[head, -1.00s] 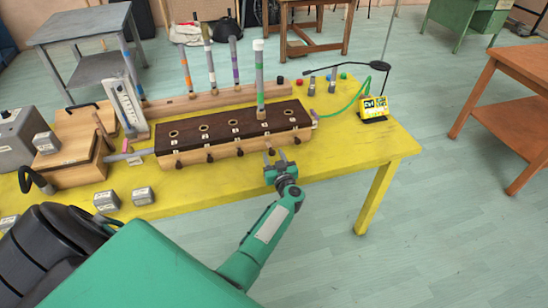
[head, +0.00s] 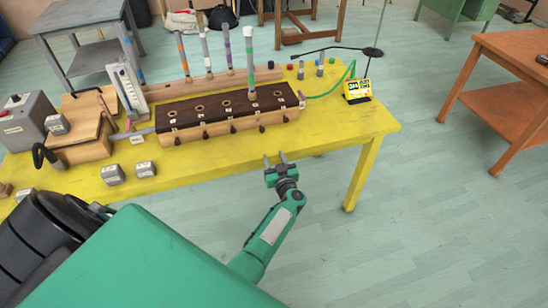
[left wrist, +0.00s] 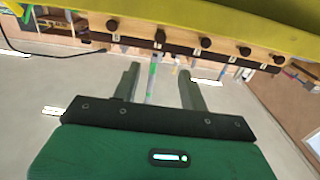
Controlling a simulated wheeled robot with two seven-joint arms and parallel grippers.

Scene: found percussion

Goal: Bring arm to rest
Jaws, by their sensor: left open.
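My left gripper (head: 276,160) is open and empty, just off the front edge of the yellow table (head: 205,165), in the head view. Its two fingers also show apart in the left wrist view (left wrist: 160,85), with nothing between them. Behind it on the table is a long wooden block with a dark top (head: 185,116), a row of holes and several dark knobs on its front. A grey tube with a white cap and green band (head: 250,65) stands upright at one hole. My right gripper is not in view.
Several banded tubes stand in a wooden rack (head: 166,92) at the back. Grey weights (head: 112,174) sit at the front left. A small yellow display (head: 358,90) stands at the right end. An orange-brown table (head: 515,85) is at the right, with clear floor between.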

